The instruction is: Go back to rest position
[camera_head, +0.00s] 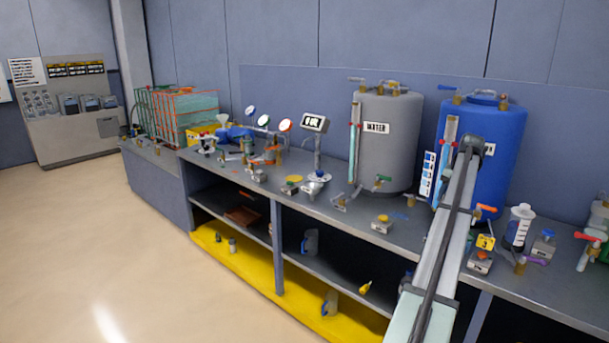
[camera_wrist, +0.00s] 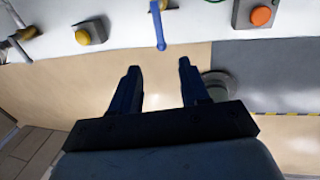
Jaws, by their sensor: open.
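My gripper (camera_wrist: 160,82) shows in the wrist view with its two dark blue fingers apart and nothing between them. A pale panel or bench edge (camera_wrist: 125,38) lies at the top of that view, beyond the fingertips. A blue lever (camera_wrist: 157,26) hangs from it, just beyond the gap between the fingers and seemingly apart from them. In the head view my arm reaches up in front of the blue tank (camera_head: 500,130); I cannot make out the gripper there.
A yellow-button box (camera_wrist: 90,32) and an orange-button box (camera_wrist: 260,15) flank the lever. The long bench (camera_head: 330,207) carries a grey WATER tank (camera_head: 395,155), gauges, valves and small boxes. A wire-framed tank (camera_head: 180,112) stands at its far end. The floor (camera_head: 110,250) at left is clear.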

